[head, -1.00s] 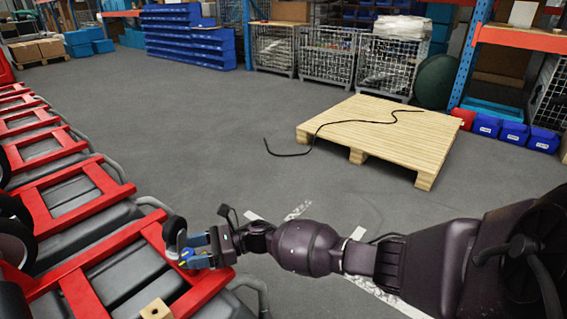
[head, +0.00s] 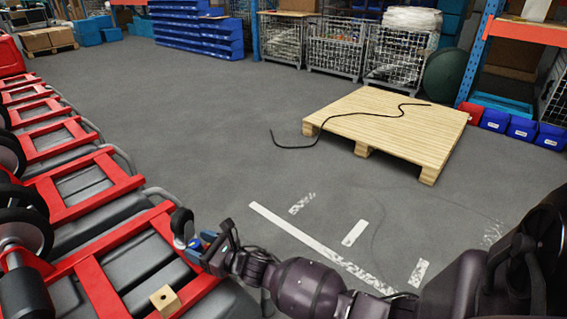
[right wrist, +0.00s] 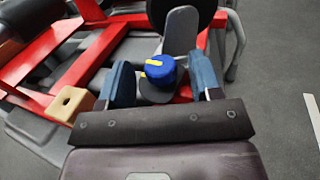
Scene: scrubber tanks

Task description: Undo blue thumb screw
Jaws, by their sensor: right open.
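The blue thumb screw (right wrist: 160,70), a round knob with a yellow mark, sits on a dark mount on the red-framed scrubber tank (head: 130,245). In the right wrist view it lies between the two blue fingers of my right gripper (right wrist: 158,64). The fingers are open, with a visible gap on each side of the knob. In the head view my right gripper (head: 203,243) is at the tank's right edge, beside a small dark wheel (head: 182,224). The knob is hard to tell from the blue fingers there. My left gripper is not in view.
A wooden block with a hole (head: 165,299) sits on the tank. More red-framed tanks (head: 52,138) run up the left side. A wooden pallet (head: 390,125) with a black cable lies on the floor at right. The grey floor between is clear.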

